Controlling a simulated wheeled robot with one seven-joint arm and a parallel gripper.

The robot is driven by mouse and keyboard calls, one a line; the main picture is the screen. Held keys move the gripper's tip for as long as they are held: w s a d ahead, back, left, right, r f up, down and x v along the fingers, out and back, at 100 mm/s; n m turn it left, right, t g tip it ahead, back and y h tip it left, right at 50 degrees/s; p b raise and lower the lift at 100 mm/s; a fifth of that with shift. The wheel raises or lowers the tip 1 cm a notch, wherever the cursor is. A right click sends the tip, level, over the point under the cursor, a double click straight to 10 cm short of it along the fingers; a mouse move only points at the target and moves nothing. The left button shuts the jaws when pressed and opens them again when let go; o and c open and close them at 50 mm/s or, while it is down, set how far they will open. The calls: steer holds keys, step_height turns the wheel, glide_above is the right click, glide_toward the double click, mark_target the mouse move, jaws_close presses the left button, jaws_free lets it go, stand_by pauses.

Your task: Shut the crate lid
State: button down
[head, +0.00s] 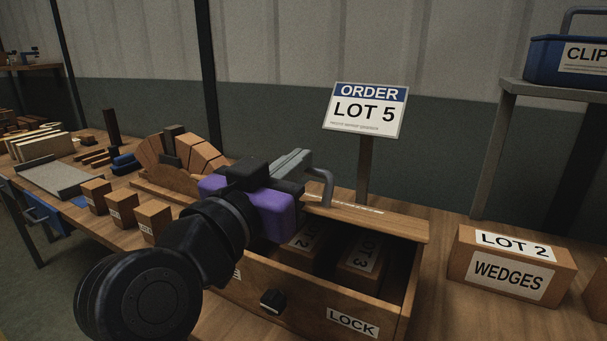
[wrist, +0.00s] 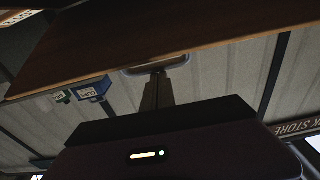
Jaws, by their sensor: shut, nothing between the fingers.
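The wooden crate (head: 300,303) stands on the bench, with a LOCK label and a dark knob on its front. Its lid (head: 398,221) is a wooden board at the back of the top; the front part is open, and labelled boxes (head: 363,258) show inside. A grey bent handle (head: 323,184) rises by the lid. My gripper (head: 300,160) is shut and empty at the handle, above the crate; its purple body hides the crate's left part. In the wrist view, a brown board fills the top and my gripper (wrist: 157,77) points towards a handle loop; contact is unclear.
An order sign (head: 365,110) stands behind the crate. A WEDGES box (head: 510,268) is on the right, below a shelf with a blue bin (head: 565,60). Small blocks (head: 122,207) and a brick arch (head: 180,160) stand on the left.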

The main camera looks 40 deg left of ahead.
steer(key=s+f+b, duration=0.1)
steer(key=b, duration=0.2)
steer(key=s+f+t+b, duration=0.1)
steer(key=f+b, duration=0.1)
steer(key=b, duration=0.1)
steer(key=f+t+b, duration=0.1)
steer(key=f+b, duration=0.1)
steer(key=b, duration=0.1)
steer(key=shift+s+d+f+y, duration=0.15)
steer(key=shift+s+d+y, duration=0.15)
steer(key=shift+s+d, duration=0.1)
steer(key=f+t+b, duration=0.1)
steer(key=b, duration=0.2)
steer(key=s+f+t+b, duration=0.1)
steer(key=b, duration=0.2)
steer(key=f+t+b, duration=0.1)
steer(key=b, duration=0.3)
steer(key=shift+s+d+f+y, duration=0.15)
steer(key=shift+s+f+y, duration=0.15)
steer(key=shift+f, duration=0.1)
